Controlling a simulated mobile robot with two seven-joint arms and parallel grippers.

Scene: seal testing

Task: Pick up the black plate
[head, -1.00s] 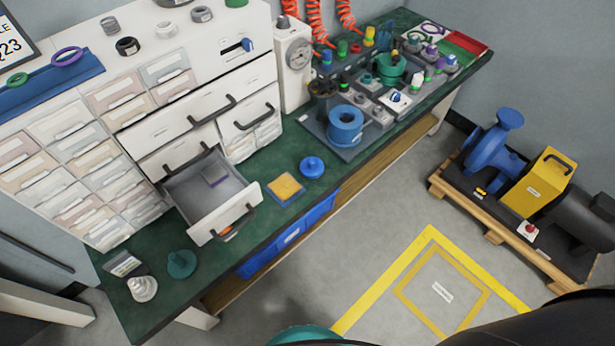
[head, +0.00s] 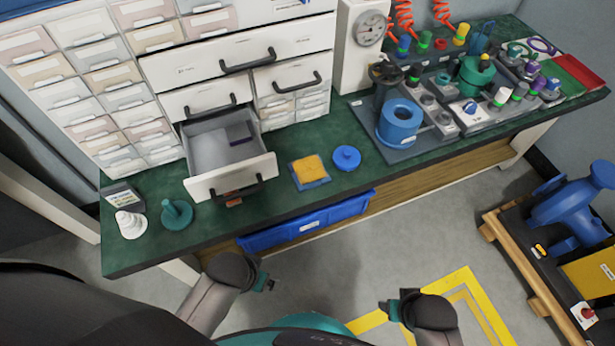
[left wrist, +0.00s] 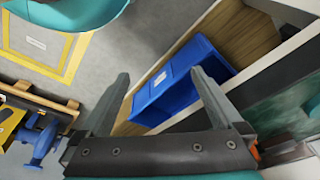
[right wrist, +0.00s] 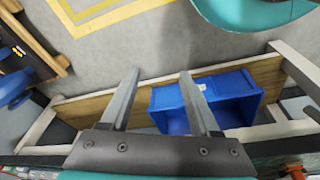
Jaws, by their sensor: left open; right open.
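I cannot make out a separate loose black plate for certain. A dark grey flat plate (head: 372,140) lies on the green bench under a blue ring-shaped part (head: 399,122). A small dark purple block (head: 238,133) lies in the open drawer (head: 215,148). My left gripper (head: 266,284) is in front of the bench, low, apart from everything on it. Its fingers (left wrist: 160,100) are apart and empty in the left wrist view. My right gripper (head: 386,307) is over the floor to the right. Its fingers (right wrist: 155,100) are apart and empty in the right wrist view.
A yellow pad on a blue tray (head: 309,170), a blue knobbed disc (head: 346,158), a teal part (head: 176,213) and a white cone (head: 131,224) stand on the bench. A blue bin (head: 305,222) sits below. A pump pallet (head: 540,260) stands at the right.

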